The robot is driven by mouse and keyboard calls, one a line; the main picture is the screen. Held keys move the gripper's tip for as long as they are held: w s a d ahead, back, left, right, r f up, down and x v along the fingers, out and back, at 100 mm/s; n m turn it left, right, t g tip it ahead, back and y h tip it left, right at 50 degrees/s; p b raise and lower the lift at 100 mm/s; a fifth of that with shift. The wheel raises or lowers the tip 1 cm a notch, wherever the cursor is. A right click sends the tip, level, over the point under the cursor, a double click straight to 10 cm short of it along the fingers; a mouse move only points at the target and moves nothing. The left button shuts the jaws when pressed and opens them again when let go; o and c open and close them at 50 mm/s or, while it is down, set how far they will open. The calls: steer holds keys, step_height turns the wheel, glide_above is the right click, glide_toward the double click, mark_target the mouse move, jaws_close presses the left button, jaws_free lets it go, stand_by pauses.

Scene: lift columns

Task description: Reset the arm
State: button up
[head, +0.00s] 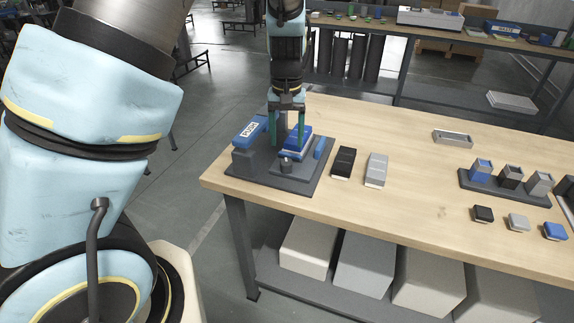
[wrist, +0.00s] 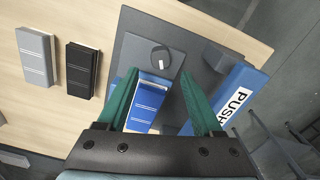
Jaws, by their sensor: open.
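My gripper (head: 287,138) hangs pointing down over the dark grey fixture plate (head: 312,181) at the table's left end. Its two green fingers are open, and they also show in the wrist view (wrist: 160,72). A blue block (wrist: 148,102) with white lines lies between the fingers in the wrist view, with gaps at its sides. In the head view this blue block (head: 297,146) sits on the fixture just beneath the gripper. I cannot tell the exact height gap. My arm's larger links fill the left of the head view.
A blue PUSH bar (head: 249,131) stands left of the gripper. A black block (head: 343,163) and a grey block (head: 376,169) lie to the right. Farther right are a rack (head: 505,187) and several small pieces. The wooden tabletop (head: 420,200) between is clear.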

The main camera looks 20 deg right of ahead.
mark_target(286, 161)
step_height(286, 161, down, 8)
steer(key=b, duration=0.5)
steer(key=shift+r, duration=0.15)
steer(key=c, duration=0.9)
